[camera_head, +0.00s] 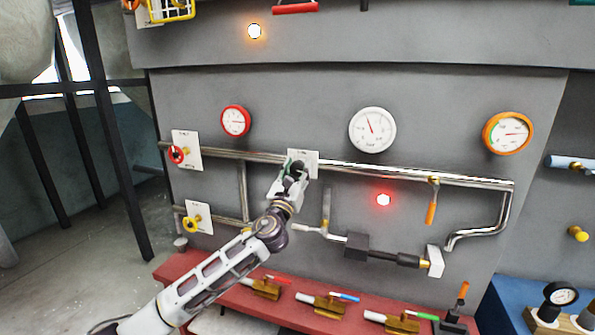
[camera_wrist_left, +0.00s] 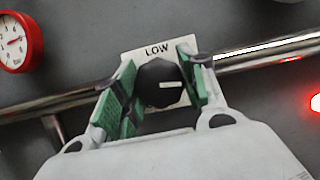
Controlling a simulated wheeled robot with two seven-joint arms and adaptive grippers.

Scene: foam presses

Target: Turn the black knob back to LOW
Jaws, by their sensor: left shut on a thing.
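The black knob (camera_wrist_left: 158,82) is on a white plate (camera_wrist_left: 133,59) on the grey panel, with the word LOW printed near its upper edge. A short white mark on the knob lies right of its centre and runs roughly sideways, not toward the word LOW. My left gripper (camera_wrist_left: 158,90) is shut on the knob, with a green-padded finger on each side. In the head view the same plate (camera_head: 308,156) shows behind my left gripper (camera_head: 295,170), which largely hides the knob. My right gripper is in neither view.
Metal pipes (camera_head: 400,172) run beside the plate. A red gauge (camera_head: 235,121), a white gauge (camera_head: 372,129) and a lit red lamp (camera_head: 383,199) are nearby. Red (camera_head: 177,154) and yellow (camera_head: 191,224) valves sit to the left. An orange-handled lever (camera_head: 431,212) hangs to the right.

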